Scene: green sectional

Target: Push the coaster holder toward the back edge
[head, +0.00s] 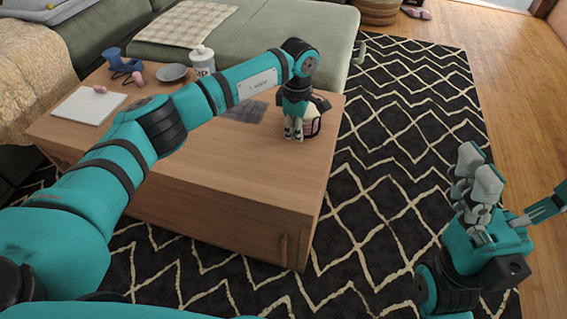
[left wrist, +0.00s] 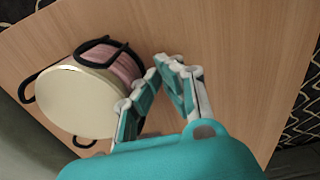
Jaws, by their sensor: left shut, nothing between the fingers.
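The coaster holder (head: 316,122) stands near the right end of the wooden coffee table (head: 205,165), partly hidden behind my left gripper (head: 293,133) in the head view. In the left wrist view the holder (left wrist: 78,98) shows a pale round top, pinkish coasters and a black wire frame. My left gripper (left wrist: 165,68) is shut and empty, low over the tabletop and close beside the holder. I cannot tell whether they touch. My right gripper (head: 472,175) is off to the right, over the rug and away from the table; its finger opening is unclear.
A dark grey mat (head: 243,110) lies left of the holder. A white bottle (head: 201,60), grey bowl (head: 172,73), blue object (head: 117,62) and white pad (head: 88,106) sit farther left. The green sofa (head: 290,35) borders the table's far side. A patterned rug (head: 390,130) is clear at right.

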